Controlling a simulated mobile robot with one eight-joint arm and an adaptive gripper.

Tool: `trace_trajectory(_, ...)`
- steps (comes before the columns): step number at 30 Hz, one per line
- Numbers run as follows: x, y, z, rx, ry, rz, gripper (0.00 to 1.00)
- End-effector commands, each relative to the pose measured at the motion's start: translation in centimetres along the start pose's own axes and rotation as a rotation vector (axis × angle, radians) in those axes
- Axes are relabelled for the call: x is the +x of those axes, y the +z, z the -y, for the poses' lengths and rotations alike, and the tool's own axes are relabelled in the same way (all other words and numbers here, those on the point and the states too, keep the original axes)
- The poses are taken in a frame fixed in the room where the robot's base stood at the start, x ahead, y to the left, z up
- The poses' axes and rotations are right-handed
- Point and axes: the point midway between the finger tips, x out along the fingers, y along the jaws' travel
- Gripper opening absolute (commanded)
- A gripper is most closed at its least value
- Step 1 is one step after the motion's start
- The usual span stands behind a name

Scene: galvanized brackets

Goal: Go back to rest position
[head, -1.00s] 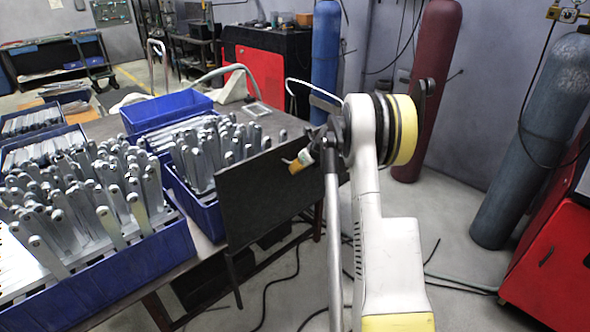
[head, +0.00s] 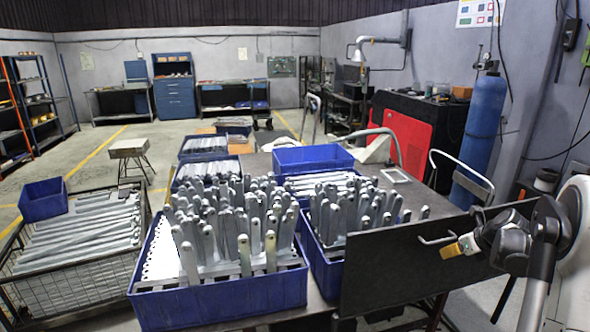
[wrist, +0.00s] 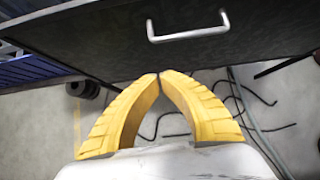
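My gripper (head: 455,248) is at the right of the head view, beside a dark panel with a metal handle (head: 437,240). In the wrist view the yellow fingers (wrist: 160,76) curve inward and their tips meet, with nothing between them. The panel (wrist: 100,40) and its handle (wrist: 188,32) lie ahead of the fingertips, apart from them in that view. The galvanized brackets (head: 240,225) stand packed in a blue bin (head: 225,297) on the table, left of my gripper.
More blue bins (head: 312,159) stand on the table. A wire basket (head: 75,280) with flat metal strips is at the left. A blue gas cylinder (head: 484,130) and a red machine (head: 403,135) are behind the table. Cables (wrist: 250,110) lie on the floor below.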

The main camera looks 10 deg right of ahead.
Motion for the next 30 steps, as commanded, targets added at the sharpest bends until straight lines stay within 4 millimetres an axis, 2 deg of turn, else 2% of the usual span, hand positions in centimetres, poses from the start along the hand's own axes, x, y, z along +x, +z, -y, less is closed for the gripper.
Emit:
trace_trajectory(2, -0.8, 1.0, -2.1, -0.093, 0.005, -0.008, 0.00)
trace_trajectory(5, -2.9, 2.6, -6.5, -0.317, 0.013, -0.027, 0.00)
trace_trajectory(9, -7.0, 4.1, -14.8, -0.760, 0.028, -0.056, 0.00)
trace_trajectory(13, -10.8, 3.5, -22.1, -1.186, 0.046, -0.074, 0.00)
trace_trajectory(15, -12.8, 2.5, -25.8, -1.417, 0.057, -0.080, 0.00)
trace_trajectory(17, -14.4, 1.3, -28.7, -1.616, 0.065, -0.084, 0.00)
trace_trajectory(21, -17.6, -2.7, -34.6, -2.079, 0.083, -0.086, 0.00)
trace_trajectory(25, -19.7, -7.0, -38.5, -2.486, 0.094, -0.083, 0.00)
trace_trajectory(30, -20.8, -11.4, -41.2, -2.870, 0.095, -0.080, 0.00)
